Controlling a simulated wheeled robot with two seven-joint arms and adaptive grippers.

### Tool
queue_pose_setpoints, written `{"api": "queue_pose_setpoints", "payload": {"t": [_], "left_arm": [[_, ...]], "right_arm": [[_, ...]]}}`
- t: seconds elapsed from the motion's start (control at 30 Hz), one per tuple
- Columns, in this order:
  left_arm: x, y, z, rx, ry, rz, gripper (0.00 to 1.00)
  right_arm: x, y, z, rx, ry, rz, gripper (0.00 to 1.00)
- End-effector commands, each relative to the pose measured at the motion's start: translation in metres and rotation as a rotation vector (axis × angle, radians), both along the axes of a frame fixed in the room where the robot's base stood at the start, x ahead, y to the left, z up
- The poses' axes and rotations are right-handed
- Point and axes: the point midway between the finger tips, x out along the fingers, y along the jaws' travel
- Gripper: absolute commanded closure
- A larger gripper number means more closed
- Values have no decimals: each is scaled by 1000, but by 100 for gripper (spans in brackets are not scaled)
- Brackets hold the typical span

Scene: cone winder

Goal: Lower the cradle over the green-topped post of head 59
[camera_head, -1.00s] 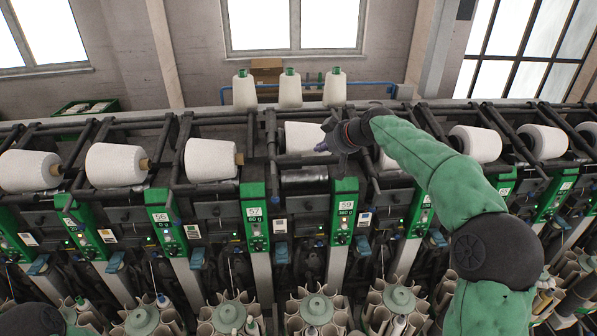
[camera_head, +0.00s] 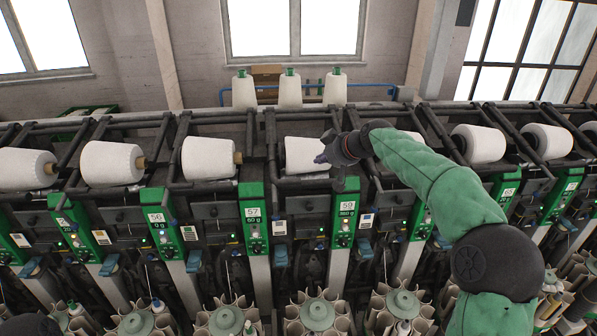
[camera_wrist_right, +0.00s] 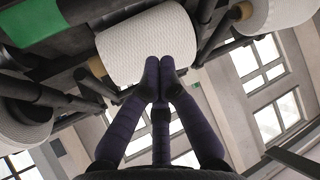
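The green-topped post of head 59 (camera_head: 345,215) stands right of the post marked 57, its label reading 59. Just above and left of it, a white yarn cone (camera_head: 303,155) lies in the dark cradle of that head, low near the roller; I cannot tell whether it touches. My right gripper (camera_head: 321,158) is at the cone's right end, above the green top. In the right wrist view its dark fingers (camera_wrist_right: 160,78) meet at the tips, against or just in front of the white cone (camera_wrist_right: 148,45). Nothing shows between them.
Neighbouring heads carry white cones in dark cradle frames, such as the cone at head 57 (camera_head: 208,158). Three upright cones (camera_head: 290,90) stand behind the machine. Bobbin magazines (camera_head: 317,314) line the front below. My right arm crosses the heads to the right.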

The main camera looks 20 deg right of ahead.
Motion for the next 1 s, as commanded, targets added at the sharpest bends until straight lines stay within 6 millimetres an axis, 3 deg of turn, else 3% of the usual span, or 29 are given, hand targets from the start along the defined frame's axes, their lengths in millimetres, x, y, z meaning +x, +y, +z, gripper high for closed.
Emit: {"api": "queue_pose_setpoints", "payload": {"t": [1.0], "left_arm": [[0,0,27,0,-1,0,100]], "right_arm": [[-38,9,72,-1,-3,0,100]]}}
